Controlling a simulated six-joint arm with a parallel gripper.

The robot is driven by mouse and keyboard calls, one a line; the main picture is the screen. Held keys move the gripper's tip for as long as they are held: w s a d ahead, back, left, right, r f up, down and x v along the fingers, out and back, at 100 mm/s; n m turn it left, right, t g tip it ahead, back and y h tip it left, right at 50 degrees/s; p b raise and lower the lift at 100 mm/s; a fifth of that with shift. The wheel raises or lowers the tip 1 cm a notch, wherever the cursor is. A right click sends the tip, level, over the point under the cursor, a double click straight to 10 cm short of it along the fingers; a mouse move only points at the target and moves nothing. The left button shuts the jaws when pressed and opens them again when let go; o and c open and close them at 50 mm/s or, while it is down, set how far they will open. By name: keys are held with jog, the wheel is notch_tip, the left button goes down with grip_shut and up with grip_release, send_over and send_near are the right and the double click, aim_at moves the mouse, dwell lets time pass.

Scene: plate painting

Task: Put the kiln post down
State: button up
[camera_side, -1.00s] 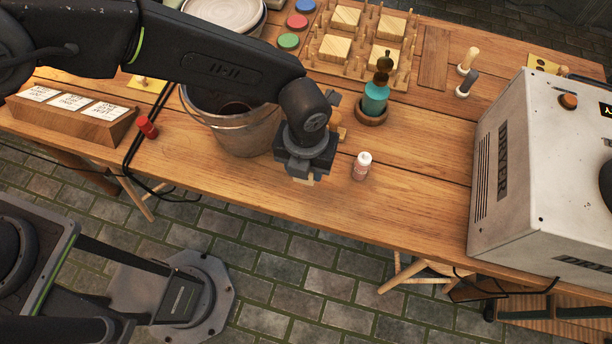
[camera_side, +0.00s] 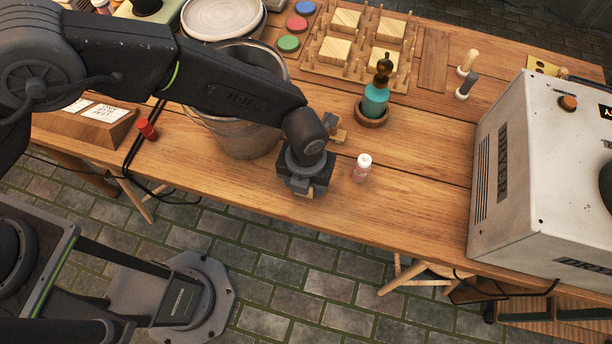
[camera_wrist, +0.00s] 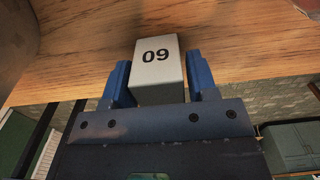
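The kiln post (camera_wrist: 158,62) is a pale grey block with dark digits that read as 09 in the wrist view. It sits between the blue fingers of my gripper (camera_wrist: 160,82), which look closed against its sides. In the side view my gripper (camera_side: 304,190) points down over the front part of the wooden table. Only a small pale bit of the post (camera_side: 303,194) shows under it there. Whether the post touches the table cannot be told.
A metal bucket (camera_side: 240,140) stands just left of my gripper. The table front between bottle and kiln is clear.

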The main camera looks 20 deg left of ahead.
jog(key=shift+o, duration=1.2)
jog(key=shift+r, duration=0.1)
notch_tip(320, 180, up, 12)
jog(key=shift+r, duration=0.15)
jog(key=w+a+r+n, duration=0.1)
jog(key=a+r+n, duration=0.1)
jog(key=a+r, duration=0.1)
jog(key=w+a+r+n, duration=0.1)
jog(key=a+r+n, duration=0.1)
jog(key=r, duration=0.1)
jog(key=w+a+r+n+t, duration=0.1)
jog(key=a+r+n, duration=0.2)
jog(key=shift+a+r+h, duration=0.1)
jog(key=shift+a+h, duration=0.25)
jog(key=shift+h, duration=0.05)
jog(key=s+a+r+n+t, duration=0.2)
jog(key=a+r+n, duration=0.6)
jog(key=a+n, duration=0.3)
jog(key=s+a+r+n+t, duration=0.2)
jog(key=s+a+n, duration=1)
jog(key=a+n, duration=0.4)
jog(key=shift+s+a+r+n+t+y, duration=0.3)
jog(key=shift+s+n+y, duration=0.1)
jog(key=shift+n, duration=0.6)
